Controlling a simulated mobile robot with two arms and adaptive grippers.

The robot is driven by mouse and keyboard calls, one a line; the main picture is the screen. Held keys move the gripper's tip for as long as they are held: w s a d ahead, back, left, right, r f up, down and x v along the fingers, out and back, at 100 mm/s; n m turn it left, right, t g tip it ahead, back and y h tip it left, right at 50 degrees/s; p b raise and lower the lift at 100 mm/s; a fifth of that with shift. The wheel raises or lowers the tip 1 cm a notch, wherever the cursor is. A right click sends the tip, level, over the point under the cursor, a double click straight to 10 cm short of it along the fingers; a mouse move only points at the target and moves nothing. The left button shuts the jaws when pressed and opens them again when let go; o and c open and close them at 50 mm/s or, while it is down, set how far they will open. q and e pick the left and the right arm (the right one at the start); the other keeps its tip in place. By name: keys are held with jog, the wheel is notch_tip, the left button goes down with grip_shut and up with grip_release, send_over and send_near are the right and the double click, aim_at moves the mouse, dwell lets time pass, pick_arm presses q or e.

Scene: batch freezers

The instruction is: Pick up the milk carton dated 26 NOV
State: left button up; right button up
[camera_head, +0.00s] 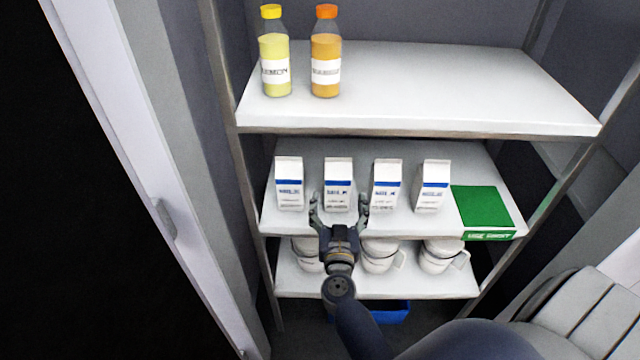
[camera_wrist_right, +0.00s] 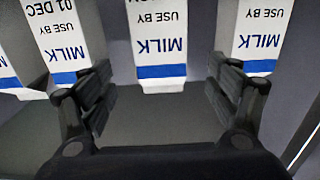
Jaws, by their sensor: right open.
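Several white milk cartons with blue bands stand in a row on the middle shelf in the head view: the leftmost (camera_head: 289,185), second (camera_head: 338,180), third (camera_head: 386,185) and rightmost (camera_head: 432,187). My right gripper (camera_head: 339,203) is open in front of the second carton. In the right wrist view, upside down, this carton (camera_wrist_right: 157,45) stands between the open fingers (camera_wrist_right: 162,88), with no contact visible; its date is cut off. The carton to its left there (camera_wrist_right: 66,35) reads 01 DEC. The carton on the right there (camera_wrist_right: 260,35) shows no date. My left gripper is not in view.
A green sign (camera_head: 482,207) lies at the right end of the middle shelf (camera_head: 420,226). Two bottles, yellow (camera_head: 275,60) and orange (camera_head: 326,60), stand on the upper shelf (camera_head: 450,95). White mugs (camera_head: 438,257) fill the lower shelf. A blue bin (camera_head: 392,312) is below.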

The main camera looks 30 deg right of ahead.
aim_at(338, 187)
jog(key=x, duration=0.4)
jog(key=shift+s, duration=0.1)
jog(key=shift+w+d, duration=0.2)
jog(key=shift+w, duration=0.3)
jog(key=x, duration=0.4)
jog(key=shift+w+d, duration=0.1)
jog(key=shift+w, duration=0.2)
jog(key=shift+s, duration=0.1)
jog(key=shift+c, duration=1.4)
jog(key=c, duration=1.3)
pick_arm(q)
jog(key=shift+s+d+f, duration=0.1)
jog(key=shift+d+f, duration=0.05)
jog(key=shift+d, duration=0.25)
